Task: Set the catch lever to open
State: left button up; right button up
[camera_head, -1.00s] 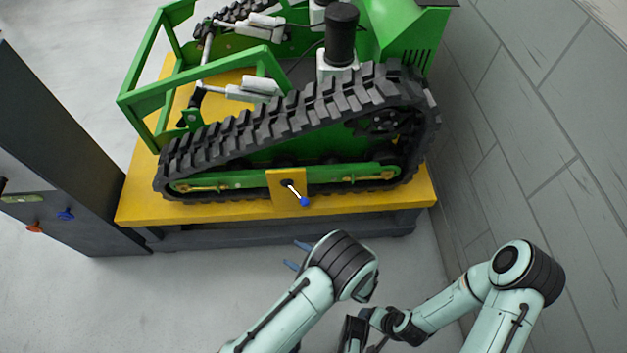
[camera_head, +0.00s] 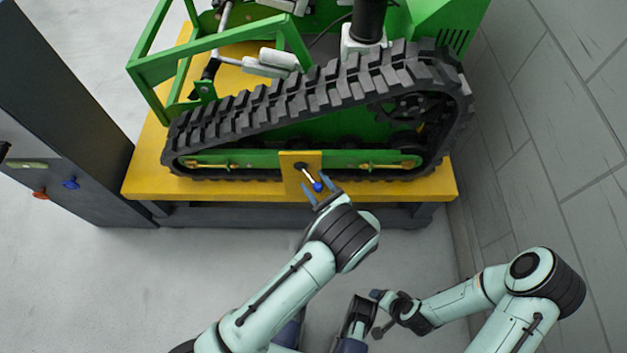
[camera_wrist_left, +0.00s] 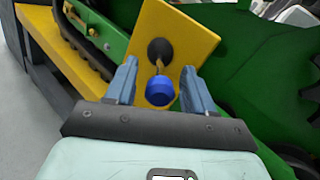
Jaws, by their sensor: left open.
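The catch lever (camera_head: 309,177) is a thin pale rod with a blue knob. It is mounted by a dark pivot on a yellow plate (camera_head: 290,181) at the side of the green tracked carrier, and slants down to the right. My left gripper (camera_head: 319,189) is open at the knob. In the left wrist view, the blue knob (camera_wrist_left: 160,91) lies between the two blue-grey fingers (camera_wrist_left: 158,88), with gaps on both sides. The pivot (camera_wrist_left: 160,51) shows beyond it. My right arm is at the lower right; its gripper (camera_head: 379,328) is small and its jaws are unclear.
The carrier's black track (camera_head: 300,100) rises just behind the plate. The carrier stands on a yellow-topped bench (camera_head: 240,188). A dark cabinet (camera_head: 60,110) with an orange and a blue knob stands at left. A grey wall (camera_head: 560,130) is at right. Floor in front is clear.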

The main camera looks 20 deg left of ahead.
pick_arm(q)
jog(key=shift+w+a, duration=0.45)
jog(key=shift+a, duration=0.1)
grip_shut()
